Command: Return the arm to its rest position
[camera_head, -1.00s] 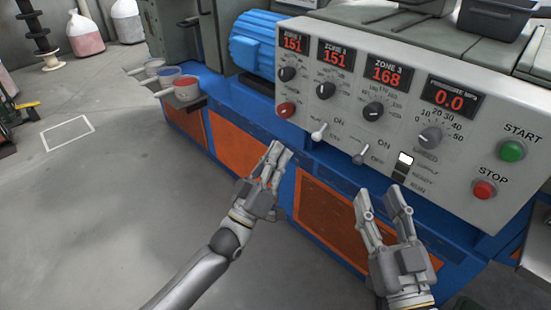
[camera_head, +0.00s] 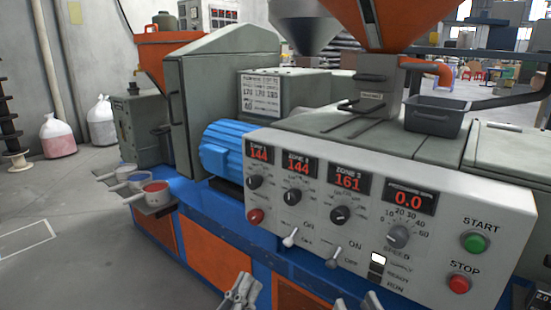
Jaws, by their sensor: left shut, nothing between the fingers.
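My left gripper (camera_head: 240,290) shows at the bottom edge of the head view, in front of the machine's orange and blue base. It is shut and empty, and the rest of its arm is below the frame. My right gripper (camera_head: 356,302) shows only as two fingertips at the bottom edge, below the control panel (camera_head: 365,220). The tips stand apart, with nothing seen between them. Both grippers are apart from the panel's knobs and switches.
The blue and grey machine fills the middle and right, with a blue motor (camera_head: 224,150) and an orange hopper (camera_head: 400,20) above. Cups (camera_head: 155,192) stand on a side ledge at left. Bare floor (camera_head: 70,255) lies at lower left.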

